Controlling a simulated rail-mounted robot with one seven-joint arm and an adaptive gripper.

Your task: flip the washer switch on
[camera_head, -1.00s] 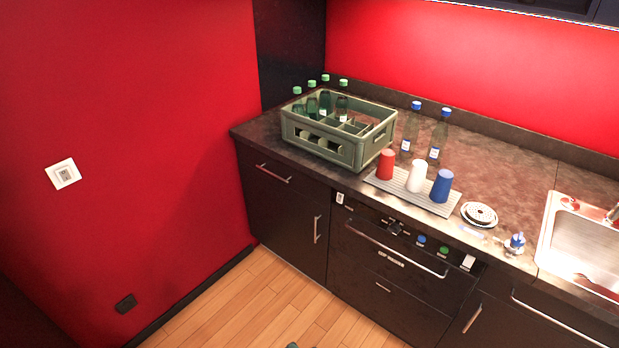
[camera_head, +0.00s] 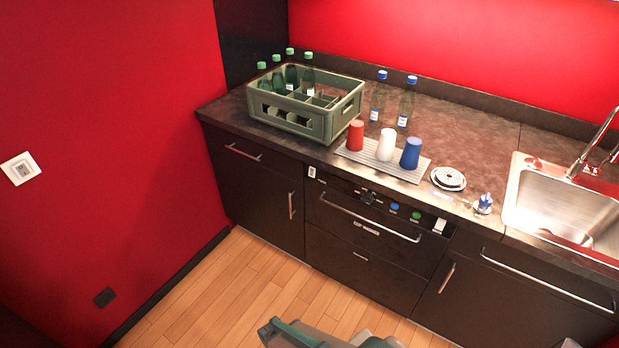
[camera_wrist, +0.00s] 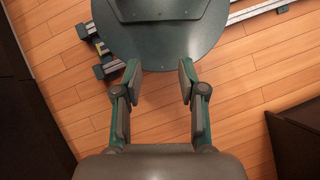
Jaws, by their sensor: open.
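The washer (camera_head: 362,250) is a dark built-in front with a bar handle under the counter, in the head view. Its top panel has a dark knob (camera_head: 368,197), a blue button (camera_head: 394,207) and a green button (camera_head: 415,216). A small white switch-like part (camera_head: 312,172) sits at the panel's left end, and a larger white one (camera_head: 439,226) at its right end. Their positions are too small to read. My gripper (camera_wrist: 159,80) is open and empty in the wrist view, above the wooden floor and well away from the panel.
The counter (camera_head: 470,132) holds a green bottle crate (camera_head: 345,105), two clear bottles, three cups on a drying mat, small plates and a sink (camera_head: 575,222). A white wall switch (camera_head: 20,168) is on the red wall.

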